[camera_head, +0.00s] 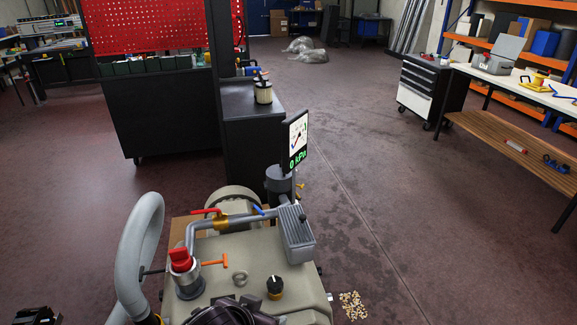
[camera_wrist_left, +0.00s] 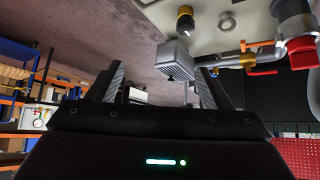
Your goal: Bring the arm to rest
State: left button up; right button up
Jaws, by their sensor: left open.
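My left gripper (camera_wrist_left: 159,74) is open, its two fingers spread apart with nothing held between them. The left wrist view is upside down. The beige vacuum machine (camera_head: 262,269) fills the bottom middle of the head view, with a red cap (camera_head: 180,259), an orange T-handle (camera_head: 215,261), a black knob (camera_head: 275,285) and a grey finned block (camera_head: 296,231). A small display reading 0 kPa (camera_head: 297,160) stands behind it. My right gripper is not in view.
A thick grey hose (camera_head: 136,250) arches at the machine's left. Small pale bits (camera_head: 353,305) lie on the floor at its right. A black cabinet (camera_head: 252,125) stands behind, and a workbench (camera_head: 520,85) is at the right. The floor between is clear.

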pick_arm(q)
jog(key=s+a+f+n+g+y, duration=0.2)
jog(key=s+a+n+g+y, duration=0.15)
jog(key=s+a, duration=0.95)
notch_tip(320, 180, down, 28)
jog(key=m+g, duration=0.1)
jog(key=g, duration=0.1)
jog(key=s+a+f, duration=0.2)
jog(key=s+f, duration=0.8)
jog(key=s+a+f, duration=0.2)
jog(key=s+f, duration=0.8)
jog(key=shift+f+g, duration=0.35)
jog(key=shift+g, duration=0.1)
jog(key=shift+a+m, duration=0.1)
jog(key=shift+m, duration=0.15)
